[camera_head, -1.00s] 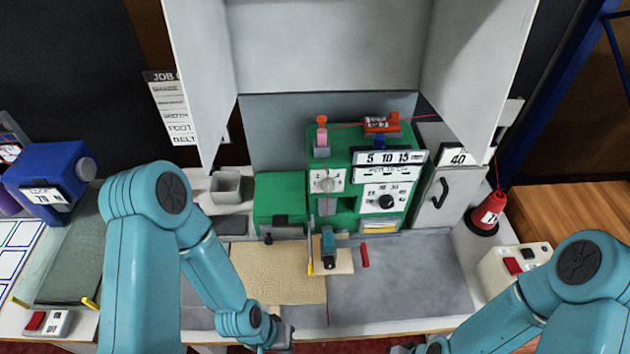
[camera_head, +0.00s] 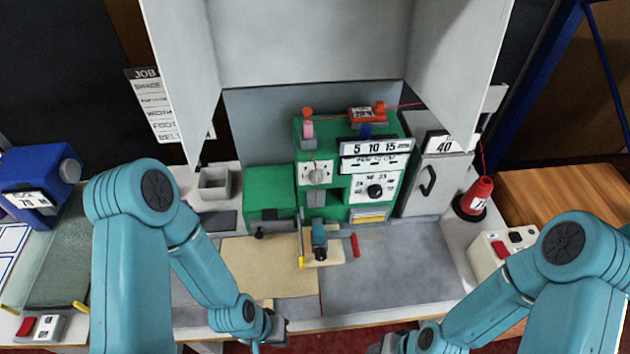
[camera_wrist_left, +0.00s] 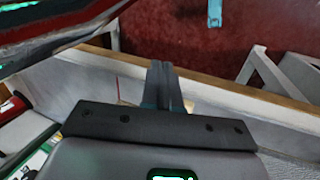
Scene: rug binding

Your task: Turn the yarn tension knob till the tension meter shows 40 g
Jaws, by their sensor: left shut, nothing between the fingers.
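The green machine (camera_head: 282,183) stands at the back of the bench. Its front has a white dial with a grey knob (camera_head: 316,174) and, lower right, a scale with a black knob (camera_head: 375,190); which one sets yarn tension I cannot read. A red device (camera_head: 367,114) with a small display sits on top with red yarn at it; its reading is too small to read. My left gripper (camera_head: 272,335) is at the bench's front edge, far from the knobs; its fingers are together and empty in the left wrist view (camera_wrist_left: 160,85). My right gripper (camera_head: 388,343) is low and partly cut off.
A card reading 40 (camera_head: 445,143) stands above a grey cabinet (camera_head: 425,185). A red yarn cone (camera_head: 480,193) stands right of it. Grey bench (camera_head: 400,275) is clear at right.

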